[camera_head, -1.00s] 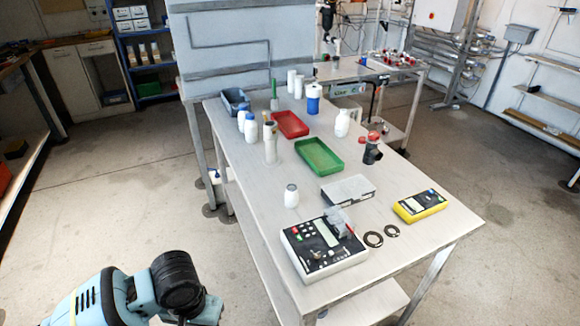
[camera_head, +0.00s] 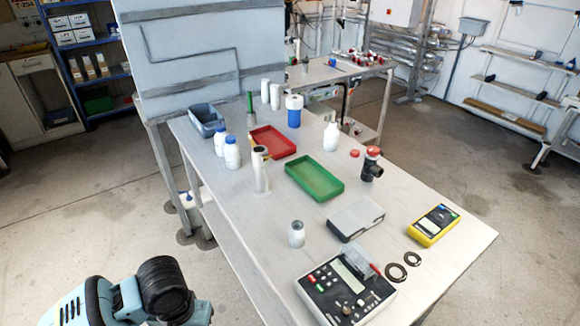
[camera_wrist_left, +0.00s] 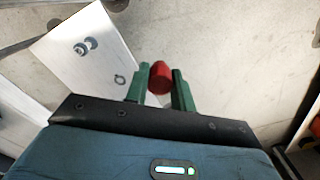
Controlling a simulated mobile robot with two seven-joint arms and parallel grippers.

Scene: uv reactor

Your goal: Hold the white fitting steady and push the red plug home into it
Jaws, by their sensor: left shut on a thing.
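My left gripper (camera_wrist_left: 160,84) shows in the left wrist view, its green fingers shut on a red piece, the red plug (camera_wrist_left: 159,77). The plug is held clear of any surface, over the floor beside a white panel or tabletop. A small pale grey fitting-like part (camera_wrist_left: 87,45) lies on that white surface, apart from the gripper. I cannot tell whether it is the white fitting, and no other piece is clearly it. In the head view only part of my left arm shows at lower left; its fingers are out of view. My right gripper is in neither view.
The long workbench (camera_head: 225,205) carries a red tray (camera_head: 272,142), a green tray (camera_head: 314,179), a black pipe piece with a red cap (camera_head: 371,164), a control box (camera_head: 345,288), a yellow meter (camera_head: 434,225) and white bottles.

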